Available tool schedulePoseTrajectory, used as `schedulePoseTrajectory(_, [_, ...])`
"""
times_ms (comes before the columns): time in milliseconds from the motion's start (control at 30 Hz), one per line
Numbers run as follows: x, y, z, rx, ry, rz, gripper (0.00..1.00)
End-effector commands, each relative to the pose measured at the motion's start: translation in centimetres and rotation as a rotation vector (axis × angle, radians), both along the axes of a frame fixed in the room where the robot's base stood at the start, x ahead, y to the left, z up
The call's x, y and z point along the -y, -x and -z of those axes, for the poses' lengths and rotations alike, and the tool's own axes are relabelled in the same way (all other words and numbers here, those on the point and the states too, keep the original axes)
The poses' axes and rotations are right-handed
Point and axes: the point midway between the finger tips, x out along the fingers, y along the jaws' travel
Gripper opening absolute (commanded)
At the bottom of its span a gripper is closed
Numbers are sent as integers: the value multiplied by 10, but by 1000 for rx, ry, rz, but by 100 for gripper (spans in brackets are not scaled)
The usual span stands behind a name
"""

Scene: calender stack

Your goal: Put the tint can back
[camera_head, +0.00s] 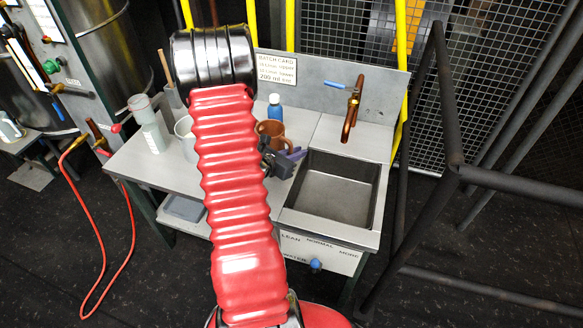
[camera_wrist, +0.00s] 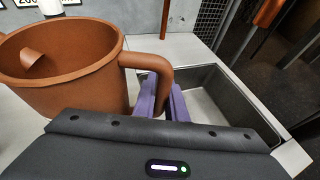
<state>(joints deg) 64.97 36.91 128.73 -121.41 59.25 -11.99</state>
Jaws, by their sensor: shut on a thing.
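A copper-brown can (camera_head: 271,128) with a loop handle is at the back of the bench, left of the sink, partly hidden by my arm. In the wrist view the can (camera_wrist: 75,80) is upright, with its open mouth and a brown spout-like piece inside showing. My gripper (camera_head: 292,154) is at its right side. The purple fingers (camera_wrist: 163,98) are shut on the can's handle (camera_wrist: 150,62). I cannot tell whether the can's base touches the bench.
A bottle with a blue cap (camera_head: 274,106) stands behind the can. A sink basin (camera_head: 333,190) with a copper tap (camera_head: 351,108) is to the right. A pale jug (camera_head: 185,135) and a grey container (camera_head: 152,125) stand on the left. Dark railings (camera_head: 447,120) flank the right side.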

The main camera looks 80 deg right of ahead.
Motion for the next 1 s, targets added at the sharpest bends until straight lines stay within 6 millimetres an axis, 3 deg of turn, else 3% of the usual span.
schedulePoseTrajectory(233, [0,-1,29,-1,1,-1,0])
schedulePoseTrajectory(733, [0,-2,36,-1,3,-3,0])
schedulePoseTrajectory(1000, [0,-2,62,-2,0,-5,0])
